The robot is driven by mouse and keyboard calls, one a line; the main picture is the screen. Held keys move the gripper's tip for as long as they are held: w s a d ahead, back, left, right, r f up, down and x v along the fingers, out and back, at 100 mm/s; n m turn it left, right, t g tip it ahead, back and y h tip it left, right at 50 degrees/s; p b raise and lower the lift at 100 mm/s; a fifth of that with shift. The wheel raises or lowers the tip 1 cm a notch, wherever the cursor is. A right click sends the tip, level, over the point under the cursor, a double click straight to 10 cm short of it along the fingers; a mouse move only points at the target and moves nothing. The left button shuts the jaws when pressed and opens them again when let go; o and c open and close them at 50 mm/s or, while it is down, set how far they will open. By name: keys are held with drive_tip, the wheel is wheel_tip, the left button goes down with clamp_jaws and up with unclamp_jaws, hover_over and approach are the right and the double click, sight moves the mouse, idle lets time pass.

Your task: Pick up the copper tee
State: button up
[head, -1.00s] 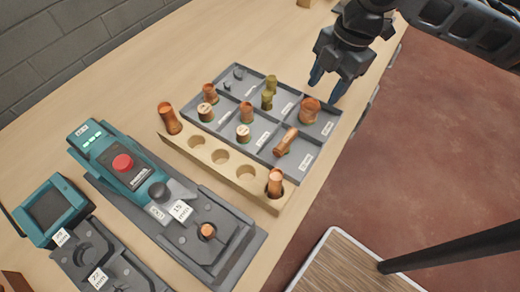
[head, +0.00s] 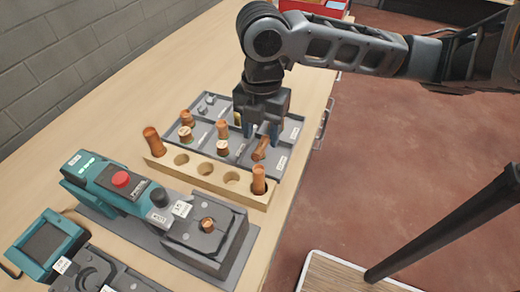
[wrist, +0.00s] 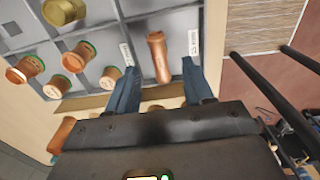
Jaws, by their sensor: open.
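A long copper fitting (head: 260,149) lies in a near-right compartment of the grey sorting tray (head: 284,162). It may be the copper tee; its side branch is not clear. My gripper (head: 260,131) is over that compartment, pointing down. In the wrist view the gripper (wrist: 160,68) is open and empty, with one blue finger on each side of the fitting (wrist: 158,58). The fitting looks apart from both fingers. My gripper hides some of the tray's far-right compartments in the head view.
Other short copper fittings (head: 222,147) and brass pieces (wrist: 63,11) stand in nearby compartments. A wooden block (head: 206,171) with round holes holds upright copper pieces in front of the tray. A teal press machine (head: 118,188) stands nearer on the bench.

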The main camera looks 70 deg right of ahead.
sight(261, 145)
wheel_tip(261, 145, down, 4)
drive_tip(key=shift+f, duration=0.25)
clamp_jaws()
idle(0.4)
